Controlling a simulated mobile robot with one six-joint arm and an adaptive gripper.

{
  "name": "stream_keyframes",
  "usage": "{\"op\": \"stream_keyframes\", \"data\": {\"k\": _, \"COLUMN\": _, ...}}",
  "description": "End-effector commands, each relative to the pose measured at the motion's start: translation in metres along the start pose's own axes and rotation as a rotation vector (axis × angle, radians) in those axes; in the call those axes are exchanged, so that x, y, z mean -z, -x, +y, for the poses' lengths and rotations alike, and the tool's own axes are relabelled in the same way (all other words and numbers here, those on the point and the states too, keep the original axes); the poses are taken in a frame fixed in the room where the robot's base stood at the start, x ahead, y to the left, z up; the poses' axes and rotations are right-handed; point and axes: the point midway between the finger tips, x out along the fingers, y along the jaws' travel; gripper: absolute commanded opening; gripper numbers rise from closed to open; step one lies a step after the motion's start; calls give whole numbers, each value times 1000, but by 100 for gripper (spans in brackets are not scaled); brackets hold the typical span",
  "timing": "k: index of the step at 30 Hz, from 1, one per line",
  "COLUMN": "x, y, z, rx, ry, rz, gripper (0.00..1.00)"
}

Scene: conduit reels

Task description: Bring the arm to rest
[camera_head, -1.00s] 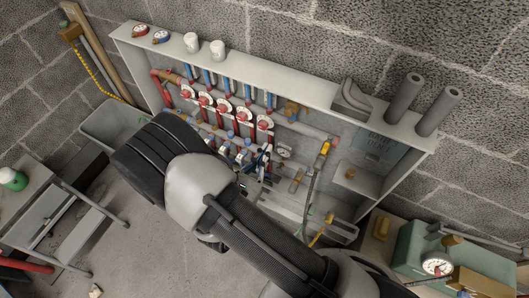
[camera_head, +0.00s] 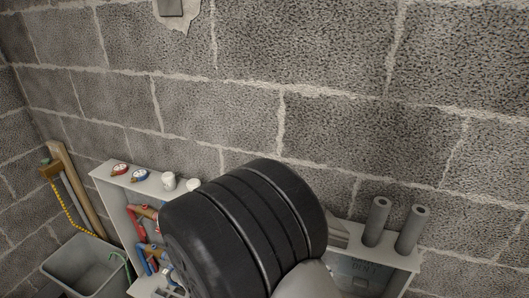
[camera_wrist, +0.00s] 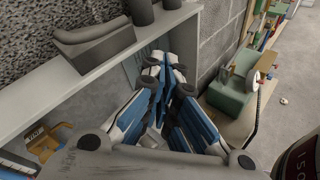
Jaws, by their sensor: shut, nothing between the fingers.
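My gripper (camera_wrist: 164,72) shows in the wrist view with its blue and white fingers together and nothing between them. It is beside the grey manifold cabinet (camera_wrist: 75,83), whose top board runs along the left of that view. I cannot tell whether it touches the cabinet. In the head view my arm's dark ribbed part covers the middle of the cabinet (camera_head: 117,199), and my gripper is hidden or out of frame there.
On the cabinet top stand two gauges (camera_head: 119,169), white cups (camera_head: 168,181) and grey foam tubes (camera_head: 377,221). A grey tub (camera_head: 84,268) is at lower left. A green case (camera_wrist: 232,90) is right of my gripper in the wrist view. A block wall is behind.

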Motion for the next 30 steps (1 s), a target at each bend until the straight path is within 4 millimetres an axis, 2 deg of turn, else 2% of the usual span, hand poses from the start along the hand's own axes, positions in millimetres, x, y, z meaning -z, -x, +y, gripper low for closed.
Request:
{"op": "stream_keyframes", "data": {"k": 1, "x": -21, "y": -8, "z": -11, "rx": 99, "ry": -81, "rz": 26, "gripper": 0}}
{"op": "stream_keyframes", "data": {"k": 6, "x": -68, "y": -18, "z": -58, "rx": 413, "ry": -346, "rz": 132, "gripper": 0}}
{"op": "stream_keyframes", "data": {"k": 12, "x": -98, "y": -3, "z": -102, "rx": 722, "ry": -697, "rz": 292, "gripper": 0}}
{"op": "stream_keyframes", "data": {"k": 15, "x": -108, "y": 11, "z": -114, "rx": 845, "ry": -887, "rz": 383, "gripper": 0}}
{"op": "stream_keyframes", "data": {"k": 19, "x": -119, "y": 32, "z": -118, "rx": 969, "ry": -1149, "rz": 512, "gripper": 0}}
{"op": "stream_keyframes", "data": {"k": 24, "x": -135, "y": 55, "z": -110, "rx": 1050, "ry": -1450, "rz": 671, "gripper": 0}}
{"op": "stream_keyframes", "data": {"k": 30, "x": -147, "y": 69, "z": -100, "rx": 1074, "ry": -1635, "rz": 776, "gripper": 0}}
